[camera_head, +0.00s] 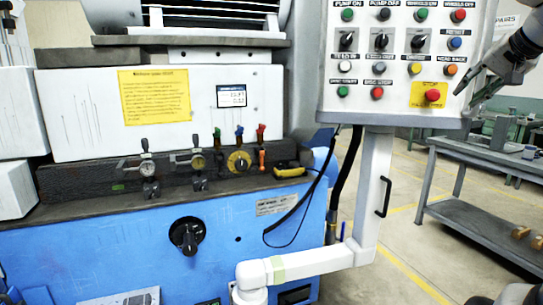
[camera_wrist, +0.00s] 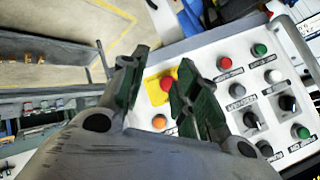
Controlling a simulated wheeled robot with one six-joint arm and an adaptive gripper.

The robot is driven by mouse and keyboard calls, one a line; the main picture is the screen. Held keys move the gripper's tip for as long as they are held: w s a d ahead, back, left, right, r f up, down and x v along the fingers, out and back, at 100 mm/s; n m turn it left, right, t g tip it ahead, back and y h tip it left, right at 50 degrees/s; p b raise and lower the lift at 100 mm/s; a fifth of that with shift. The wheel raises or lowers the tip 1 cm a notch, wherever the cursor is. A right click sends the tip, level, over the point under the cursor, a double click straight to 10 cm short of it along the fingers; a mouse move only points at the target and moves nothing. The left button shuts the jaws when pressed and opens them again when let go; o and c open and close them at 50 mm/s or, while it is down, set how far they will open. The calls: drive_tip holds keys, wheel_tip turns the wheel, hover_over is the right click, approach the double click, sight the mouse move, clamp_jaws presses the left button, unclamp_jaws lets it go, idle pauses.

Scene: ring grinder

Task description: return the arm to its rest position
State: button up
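My gripper (camera_head: 468,98) is at the right edge of the control panel (camera_head: 341,106) in the head view, with its fingers pointing down and left. In the wrist view my gripper (camera_wrist: 163,62) has its two dark green fingers apart, with nothing between them. The red stop button (camera_wrist: 167,84) on its yellow plate shows through the gap. In the head view the stop button (camera_head: 432,95) is just left of the fingertips. I cannot tell how far the fingers are from the panel face. Part of my arm is cut off at the right edge.
The blue grinder (camera_head: 140,245) fills the left side. A white post (camera_head: 373,185) with a low horizontal arm (camera_head: 315,262) carries the panel. A grey workbench (camera_head: 480,150) stands at the right. Open floor (camera_head: 405,225) lies between the post and the bench.

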drive_tip(key=s+a+f+n+g, duration=0.3)
drive_tip(key=s+a+f, duration=0.4)
drive_tip(key=s+f, duration=0.3)
drive_tip(key=s+a+f+n+g, duration=0.2)
drive_tip(key=s+a+f+n, duration=0.3)
drive_tip(key=s+f, duration=0.6)
drive_tip(key=shift+s+a+f+n+g, duration=0.2)
drive_tip(key=shift+s+a+n+g, duration=0.15)
drive_tip(key=shift+a, duration=0.5)
